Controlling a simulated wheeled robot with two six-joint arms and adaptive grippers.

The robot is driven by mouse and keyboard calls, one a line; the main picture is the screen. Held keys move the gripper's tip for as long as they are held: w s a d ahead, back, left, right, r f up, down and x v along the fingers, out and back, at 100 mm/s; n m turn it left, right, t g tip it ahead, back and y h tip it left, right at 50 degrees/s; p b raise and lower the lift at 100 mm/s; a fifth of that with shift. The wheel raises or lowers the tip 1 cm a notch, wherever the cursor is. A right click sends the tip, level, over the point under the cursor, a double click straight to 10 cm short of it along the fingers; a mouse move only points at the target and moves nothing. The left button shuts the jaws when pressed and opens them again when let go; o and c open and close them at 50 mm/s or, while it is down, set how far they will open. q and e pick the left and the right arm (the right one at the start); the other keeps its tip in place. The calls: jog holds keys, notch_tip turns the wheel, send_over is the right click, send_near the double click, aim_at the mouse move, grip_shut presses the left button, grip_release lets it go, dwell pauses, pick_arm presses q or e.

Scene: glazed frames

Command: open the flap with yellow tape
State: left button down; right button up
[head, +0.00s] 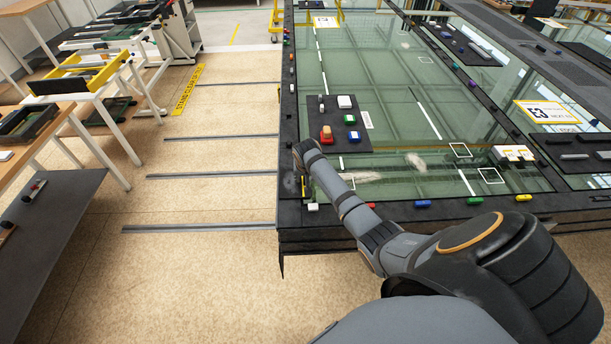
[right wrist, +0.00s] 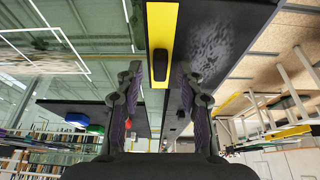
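A yellow tape strip (right wrist: 164,22) runs along a dark frame edge in the right wrist view, with a small black block-like handle (right wrist: 159,64) on it. In the head view a short piece of the yellow tape (head: 305,189) shows at the near left corner of the glazed frame. My right gripper (right wrist: 159,82) is open, its two fingers on either side of the handle. Contact with it cannot be told. In the head view the right gripper (head: 301,158) is small and partly hidden by my right arm. The flap's outline is not clear. My left gripper is not in view.
The glazed frame (head: 285,120) has several small coloured blocks along its border. The floor left of the frame is open, with metal strips (head: 200,228). White-legged tables (head: 105,140) stand further left.

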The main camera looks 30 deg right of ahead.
jog(key=shift+f, duration=0.2)
jog(key=shift+c, duration=0.3)
grip_shut()
